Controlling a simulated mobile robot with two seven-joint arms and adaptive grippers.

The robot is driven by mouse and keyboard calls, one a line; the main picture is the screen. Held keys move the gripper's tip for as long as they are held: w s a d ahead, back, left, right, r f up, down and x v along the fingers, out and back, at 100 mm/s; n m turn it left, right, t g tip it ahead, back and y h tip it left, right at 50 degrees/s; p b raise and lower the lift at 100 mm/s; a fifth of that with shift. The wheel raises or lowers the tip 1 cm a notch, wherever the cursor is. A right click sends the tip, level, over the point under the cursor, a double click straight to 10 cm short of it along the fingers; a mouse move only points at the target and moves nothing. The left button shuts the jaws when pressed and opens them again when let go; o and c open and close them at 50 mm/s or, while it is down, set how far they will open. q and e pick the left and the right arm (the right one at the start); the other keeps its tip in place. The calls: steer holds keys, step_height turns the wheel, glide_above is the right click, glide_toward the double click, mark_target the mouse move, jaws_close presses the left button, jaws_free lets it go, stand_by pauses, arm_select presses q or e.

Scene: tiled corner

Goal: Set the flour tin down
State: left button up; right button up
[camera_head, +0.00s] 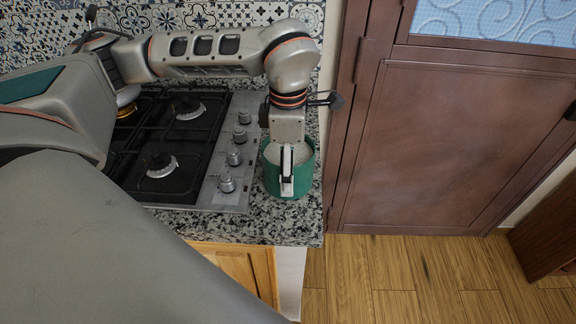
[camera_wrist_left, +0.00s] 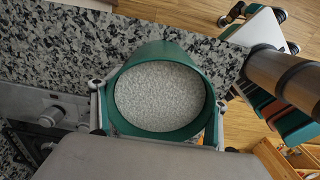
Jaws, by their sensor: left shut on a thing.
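The flour tin (camera_head: 273,181) is a green round tin, open at the top, with pale grainy contents. In the head view it is over the granite counter to the right of the stove, close to the counter's right edge. My left gripper (camera_head: 287,184) comes down over it from above and is shut on it. In the left wrist view the tin (camera_wrist_left: 160,134) sits between the two fingers, which are on its left and right sides. Its base is hidden, so I cannot tell whether it touches the counter. My right gripper is not in view.
The gas stove (camera_head: 170,140) with its knobs stands just left of the tin. The granite counter (camera_head: 235,225) has a narrow bare strip in front of and around the tin. A brown door (camera_head: 450,150) stands to the right, above a wooden floor (camera_head: 400,275).

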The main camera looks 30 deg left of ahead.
arm_select(q)
steer(key=o, duration=1.6)
steer(key=shift+f, duration=0.2)
step_height(320, 180, up, 12)
steer(key=shift+r+p, duration=0.1)
steer(key=shift+p, duration=0.2)
steer(key=shift+d, duration=0.1)
